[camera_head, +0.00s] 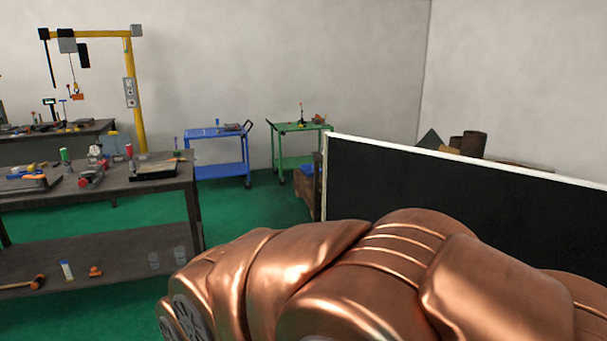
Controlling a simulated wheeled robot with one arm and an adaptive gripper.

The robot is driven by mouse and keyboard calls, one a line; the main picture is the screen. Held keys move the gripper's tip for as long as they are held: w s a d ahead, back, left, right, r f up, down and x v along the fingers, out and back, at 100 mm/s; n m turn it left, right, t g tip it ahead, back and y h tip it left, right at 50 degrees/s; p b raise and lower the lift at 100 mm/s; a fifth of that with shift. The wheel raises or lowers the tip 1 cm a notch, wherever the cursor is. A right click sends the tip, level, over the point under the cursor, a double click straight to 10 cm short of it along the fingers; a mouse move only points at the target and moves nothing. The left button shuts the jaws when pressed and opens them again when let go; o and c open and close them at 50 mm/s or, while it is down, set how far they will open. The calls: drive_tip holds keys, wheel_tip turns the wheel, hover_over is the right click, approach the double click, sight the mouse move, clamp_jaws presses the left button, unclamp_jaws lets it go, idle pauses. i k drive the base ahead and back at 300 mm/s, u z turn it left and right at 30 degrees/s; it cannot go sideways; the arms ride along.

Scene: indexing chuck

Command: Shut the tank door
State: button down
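I see no tank and no tank door that I can make out in this view. My gripper is not in view. A large copper-coloured part of my arm fills the lower middle and right of the picture and hides what lies behind it.
A black panel (450,190) with a white edge stands at the right. A dark workbench (110,195) with tools is at the left. A blue cart (222,170), a green cart (300,131) and a yellow hoist (138,90) stand behind. Green floor (238,216) shows between.

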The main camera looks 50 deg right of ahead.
sight(540, 220)
drive_tip(key=z, duration=0.45)
drive_tip(key=i, duration=1.85)
drive_tip(key=z, duration=0.95)
drive_tip(key=i, duration=0.95)
drive_tip(key=z, duration=0.35)
